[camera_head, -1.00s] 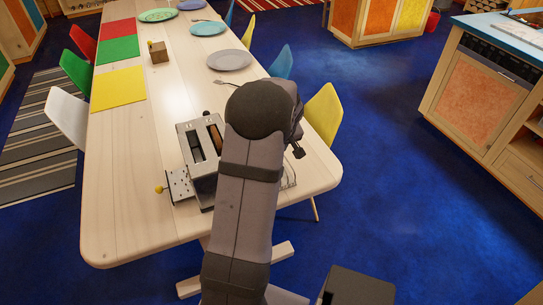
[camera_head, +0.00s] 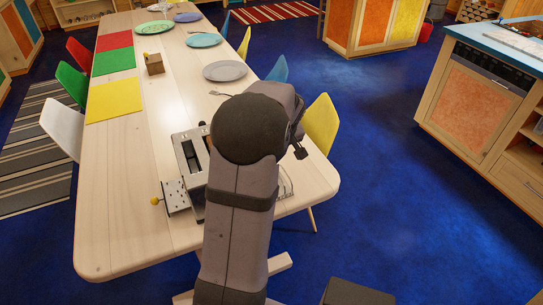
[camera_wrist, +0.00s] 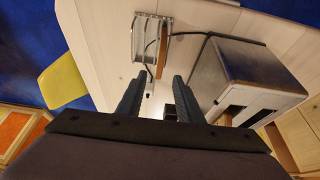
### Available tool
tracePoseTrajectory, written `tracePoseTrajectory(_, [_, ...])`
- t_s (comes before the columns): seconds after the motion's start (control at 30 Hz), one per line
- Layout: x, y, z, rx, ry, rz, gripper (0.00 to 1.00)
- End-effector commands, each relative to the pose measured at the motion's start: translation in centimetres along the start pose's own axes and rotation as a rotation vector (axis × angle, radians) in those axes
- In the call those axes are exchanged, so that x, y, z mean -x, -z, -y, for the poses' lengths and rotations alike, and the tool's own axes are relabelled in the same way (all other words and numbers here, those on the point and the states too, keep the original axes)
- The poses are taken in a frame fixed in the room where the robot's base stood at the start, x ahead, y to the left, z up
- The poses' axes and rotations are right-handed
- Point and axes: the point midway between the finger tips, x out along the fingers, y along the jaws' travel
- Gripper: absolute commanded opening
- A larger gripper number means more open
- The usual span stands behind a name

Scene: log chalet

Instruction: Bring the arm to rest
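My gripper shows in the wrist view (camera_wrist: 158,96), with its two dark fingers apart and nothing held between them. A metal toaster (camera_head: 187,150) stands on the wooden table (camera_head: 125,200), partly hidden behind my arm. In the wrist view the toaster (camera_wrist: 245,75) is to the right of the fingers, apart from them. A small metal rack (camera_wrist: 152,40) with a brown slice-like piece in it lies beyond the fingertips; a dark cable runs near it.
Plates (camera_head: 225,71), a wooden block (camera_head: 154,64) and a yellow mat (camera_head: 113,95) lie farther back. A yellow chair (camera_head: 321,123) stands at the table's right edge. Blue floor is clear to the right.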

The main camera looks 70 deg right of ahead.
Motion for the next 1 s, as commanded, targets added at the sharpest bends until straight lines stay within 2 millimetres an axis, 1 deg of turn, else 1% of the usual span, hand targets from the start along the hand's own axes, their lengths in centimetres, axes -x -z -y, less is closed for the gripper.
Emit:
tracePoseTrajectory(0.23, [0.0,0.0,0.0,-0.002,0.0,0.0,0.33])
tracePoseTrajectory(0.33, [0.0,0.0,0.0,-0.038,0.0,0.0,0.33])
tracePoseTrajectory(0.43, [0.0,0.0,0.0,-0.12,0.001,0.001,0.33])
tracePoseTrajectory(0.57, [-0.1,-0.4,-0.1,-0.275,-0.004,0.014,0.33])
tracePoseTrajectory(0.67, [-0.8,-2.7,0.7,-0.402,-0.004,0.072,0.33])
tracePoseTrajectory(0.8, [-2.2,-7.9,2.7,-0.55,-0.004,0.198,0.33])
tracePoseTrajectory(0.93, [-2.3,-12.2,4.7,-0.638,-0.016,0.293,0.33])
tracePoseTrajectory(1.0, [-2.1,-13.9,6.3,-0.654,-0.022,0.338,0.33])
